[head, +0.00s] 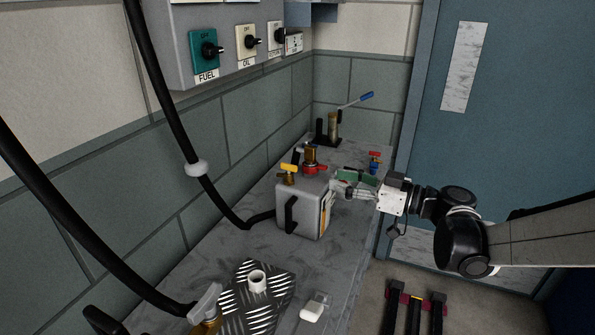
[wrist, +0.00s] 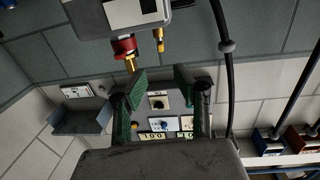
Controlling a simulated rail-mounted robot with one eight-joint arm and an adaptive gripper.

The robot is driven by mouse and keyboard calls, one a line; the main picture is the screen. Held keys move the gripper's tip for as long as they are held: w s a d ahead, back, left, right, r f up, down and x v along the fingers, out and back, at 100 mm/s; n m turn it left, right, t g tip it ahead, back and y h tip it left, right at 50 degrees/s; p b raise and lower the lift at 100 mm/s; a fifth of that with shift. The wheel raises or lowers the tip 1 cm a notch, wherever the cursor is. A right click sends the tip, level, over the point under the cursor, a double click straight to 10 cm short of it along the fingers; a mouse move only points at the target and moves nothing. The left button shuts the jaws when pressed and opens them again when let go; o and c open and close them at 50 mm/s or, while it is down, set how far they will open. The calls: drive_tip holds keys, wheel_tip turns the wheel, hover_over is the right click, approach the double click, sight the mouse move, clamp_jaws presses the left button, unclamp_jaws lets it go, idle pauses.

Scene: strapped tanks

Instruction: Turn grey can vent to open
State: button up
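A grey can (head: 298,212) with a black handle stands on the bench in the head view. On its top are a small brass valve with a yellow lever (head: 289,169) and a larger brass fitting with a red lever (head: 315,168). Neither is labelled as the vent. In the wrist view the can (wrist: 92,18) is at the top, with red-and-brass (wrist: 125,48) and yellow (wrist: 158,38) fittings pointing down. My gripper (head: 353,180) is just right of the can, near its top. Its green-padded fingers (wrist: 160,88) are apart with nothing between them.
A lever fitting with a blue grip (head: 333,128) and a red-and-blue valve (head: 375,160) stand farther back on the bench. A control box (head: 225,35) hangs on the left wall. A black hose (head: 170,110) passes left of the can. A diamond-plate piece (head: 270,305) lies in front.

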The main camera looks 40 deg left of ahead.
sight(297, 169)
drive_tip(key=a, duration=0.4)
drive_tip(key=s+a+b, duration=0.1)
drive_tip(key=a, duration=0.4)
drive_tip(key=a+b, duration=0.1)
drive_tip(key=a, duration=0.4)
drive_tip(key=shift+s, duration=0.4)
drive_tip(key=shift+c, duration=0.5)
clamp_jaws()
